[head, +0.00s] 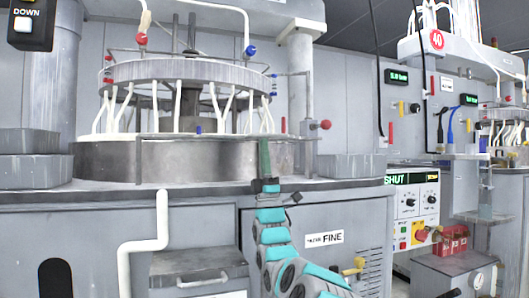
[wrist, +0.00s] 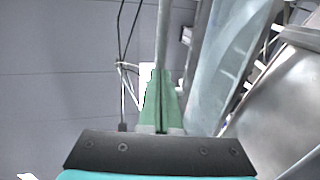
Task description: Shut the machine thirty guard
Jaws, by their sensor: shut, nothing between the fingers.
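The near polishing machine fills the left and middle of the head view, with a round steel basin (head: 190,160) under a raised ring (head: 185,72). I see no number thirty on it. A thin horizontal rail (head: 215,136) crosses the basin's front and looks like part of its guard; I cannot tell how far it is open or shut. My gripper (head: 263,142) points up at the rail's right part, green fingers shut and empty. In the wrist view the fingers (wrist: 162,88) are together, with a grey bar (wrist: 163,35) straight beyond their tips. Whether they touch it is unclear.
A display reading SHUT (head: 397,178) sits above a knob panel (head: 411,205) on the right. A white bent pipe (head: 160,215) and a drawer handle (head: 203,279) stick out below the worktop. A red knob (head: 325,124) projects near the right post.

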